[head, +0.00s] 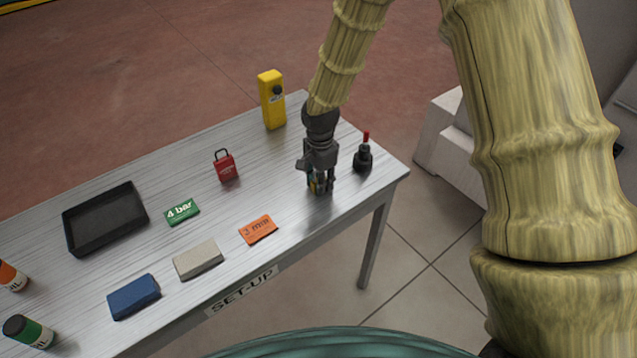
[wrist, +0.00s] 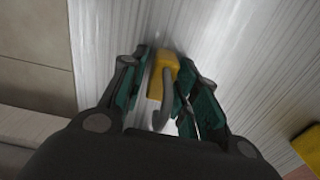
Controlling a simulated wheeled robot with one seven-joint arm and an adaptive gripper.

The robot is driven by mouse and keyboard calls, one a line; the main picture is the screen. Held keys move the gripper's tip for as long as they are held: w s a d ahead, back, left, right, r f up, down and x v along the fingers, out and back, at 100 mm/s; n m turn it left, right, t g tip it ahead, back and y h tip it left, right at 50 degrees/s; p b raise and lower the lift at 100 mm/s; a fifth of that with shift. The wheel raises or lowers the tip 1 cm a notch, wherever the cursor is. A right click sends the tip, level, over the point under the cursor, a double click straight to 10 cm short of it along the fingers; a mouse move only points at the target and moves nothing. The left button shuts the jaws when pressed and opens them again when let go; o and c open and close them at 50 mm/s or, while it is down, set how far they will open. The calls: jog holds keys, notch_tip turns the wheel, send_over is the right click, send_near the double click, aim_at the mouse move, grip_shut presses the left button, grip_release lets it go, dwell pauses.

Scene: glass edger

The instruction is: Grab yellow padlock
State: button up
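The yellow padlock (wrist: 163,72) shows in the wrist view, with its yellow body between my fingers and its grey shackle pointing toward the camera. My gripper (head: 321,188) points down at the table's right end. Whether the padlock is clear of the tabletop cannot be told.
On the metal table (head: 300,258) stand a dark bottle with a red tip (head: 363,157), a yellow device (head: 271,99) and a red padlock-shaped item (head: 225,166). An orange card (head: 258,230), green card (head: 182,212), blocks and a black tray (head: 105,218) lie to the left.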

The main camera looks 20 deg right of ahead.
grip_shut()
jog(key=shift+r, duration=0.1)
